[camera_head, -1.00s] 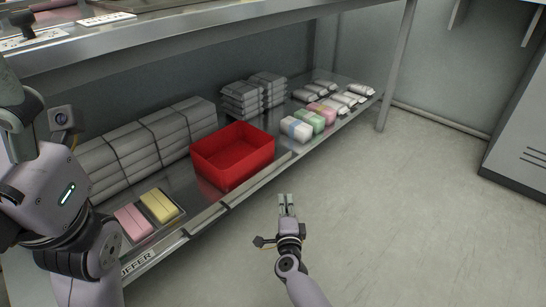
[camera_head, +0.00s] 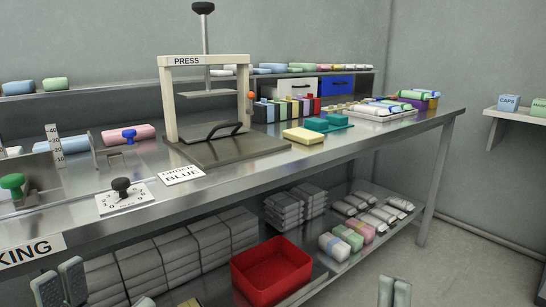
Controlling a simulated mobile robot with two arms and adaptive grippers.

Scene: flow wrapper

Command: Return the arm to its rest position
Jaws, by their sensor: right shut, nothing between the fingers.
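My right gripper (camera_head: 394,292) shows at the bottom edge, right of centre, with only its fingertips in the picture. It is shut and empty, in front of the lower shelf and apart from the things on it. My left gripper (camera_head: 60,283) shows at the lower left corner as two grey finger pads, in front of the bench's lower part.
The steel bench (camera_head: 345,152) carries a press (camera_head: 168,95), a dial (camera_head: 123,193) and coloured packs. On the lower shelf stand a red bin (camera_head: 270,270), grey stacks (camera_head: 165,258) and small packs (camera_head: 340,245). The floor (camera_head: 455,275) at right is clear.

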